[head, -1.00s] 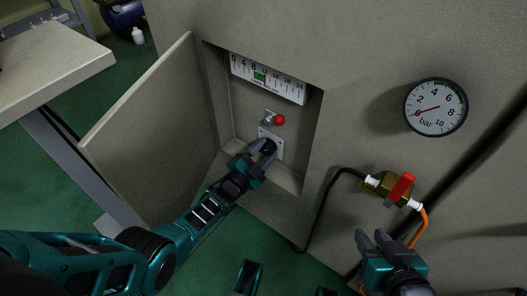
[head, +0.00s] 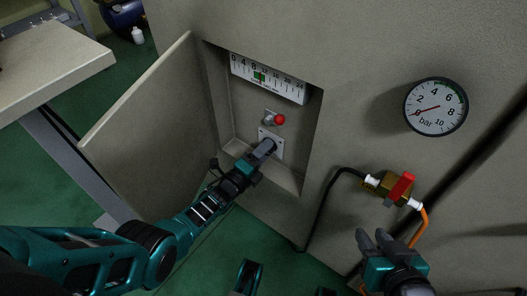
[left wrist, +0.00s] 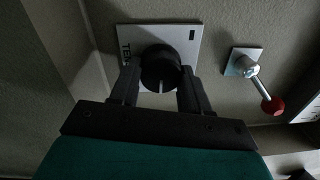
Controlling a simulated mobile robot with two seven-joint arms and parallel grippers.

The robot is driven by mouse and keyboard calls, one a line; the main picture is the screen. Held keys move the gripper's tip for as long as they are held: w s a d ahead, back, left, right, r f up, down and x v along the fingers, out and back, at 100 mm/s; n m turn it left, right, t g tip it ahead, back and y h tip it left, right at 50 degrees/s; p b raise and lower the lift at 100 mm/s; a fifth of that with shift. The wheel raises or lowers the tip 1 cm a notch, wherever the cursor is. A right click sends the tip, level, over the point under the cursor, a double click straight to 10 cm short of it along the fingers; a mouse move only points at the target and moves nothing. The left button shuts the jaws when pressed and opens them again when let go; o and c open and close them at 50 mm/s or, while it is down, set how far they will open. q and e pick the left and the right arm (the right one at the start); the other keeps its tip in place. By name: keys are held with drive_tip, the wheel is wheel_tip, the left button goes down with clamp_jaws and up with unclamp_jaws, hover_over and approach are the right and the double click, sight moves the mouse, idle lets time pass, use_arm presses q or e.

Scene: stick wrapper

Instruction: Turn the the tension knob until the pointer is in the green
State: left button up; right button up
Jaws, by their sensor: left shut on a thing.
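The black tension knob (left wrist: 160,68) sits on a pale plate in the wall recess, and the plate (head: 279,148) also shows in the head view. My left gripper (head: 267,147) is shut on the knob, with one finger on each side of it in the left wrist view (left wrist: 160,85). In the head view the fingers largely hide the knob. The white scale (head: 285,86) above has numbers and a small green band (head: 259,77). A thin pointer mark seems to lie at or near the green, too small to place exactly. My right gripper (head: 374,240) is open and empty.
A red-tipped toggle lever (head: 279,119) is just above the knob plate. The recess door (head: 145,130) stands open at left. A bar gauge (head: 436,107) and a red-handled valve (head: 399,188) are at right. A table (head: 45,65) stands at far left.

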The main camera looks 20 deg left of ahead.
use_arm(q)
drive_tip(key=shift+m, duration=1.2)
drive_tip(key=o, duration=1.1)
drive_tip(key=shift+c, duration=0.2)
